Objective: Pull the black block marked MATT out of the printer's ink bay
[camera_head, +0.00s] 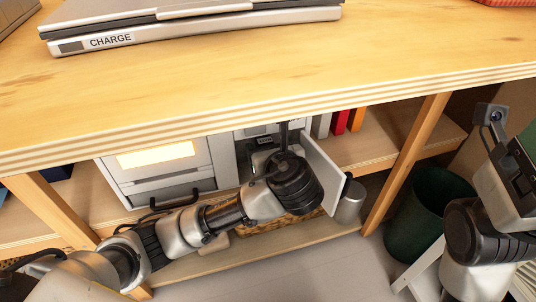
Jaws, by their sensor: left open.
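The printer (185,177) is a pale box on the shelf under the wooden top. Its ink bay is at its right side, with the bay door (322,168) swung open to the right. My left gripper (284,130) reaches up to the bay from below, open. Its wrist and arm cover most of the bay. A small dark label or block face (265,141) shows just left of the fingers; I cannot read MATT on it or tell whether the fingers surround it. My right arm is at the right edge; its fingers do not show.
A silver device marked CHARGE (190,27) lies on the wooden top (250,80). Red and orange folders (341,122) stand right of the bay. A wooden post (405,163) and a dark green bin (425,215) are further right. A wicker basket (265,224) sits below the left arm.

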